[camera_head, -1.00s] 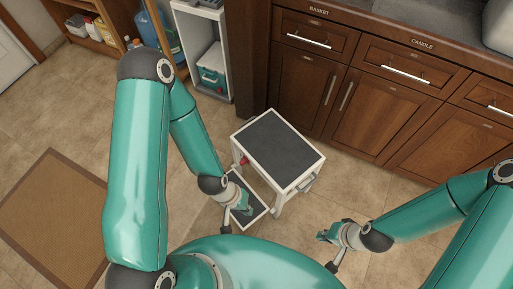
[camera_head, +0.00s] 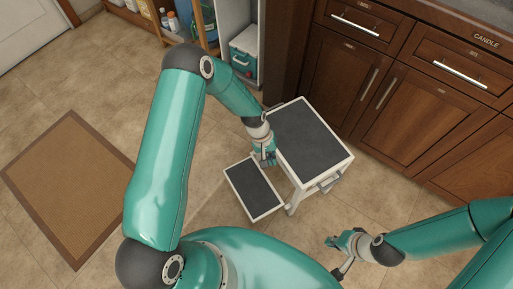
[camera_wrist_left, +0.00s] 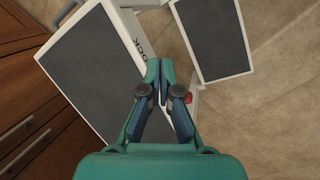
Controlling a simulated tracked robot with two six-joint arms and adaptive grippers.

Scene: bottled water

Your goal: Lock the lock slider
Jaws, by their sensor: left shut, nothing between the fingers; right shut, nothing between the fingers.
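A white step stool with a dark grey top step (camera_head: 303,138) and a lower step (camera_head: 254,187) stands on the tiled floor. In the left wrist view, its top step (camera_wrist_left: 92,75) is at left and its lower step (camera_wrist_left: 211,38) at upper right. Partly readable lettering shows on the white side of the top step. A small red part, perhaps the lock slider (camera_wrist_left: 188,97), shows just right of the fingertips; contact cannot be told. My left gripper (camera_head: 268,162) is shut and empty beside the stool's left side. My right gripper (camera_head: 330,241) is shut and empty, apart from the stool at lower right.
Wooden cabinets with drawers (camera_head: 370,80) stand behind and right of the stool. An open shelf with a teal box (camera_head: 243,50) is at the back. A brown mat (camera_head: 70,185) lies at left. The floor between mat and stool is clear.

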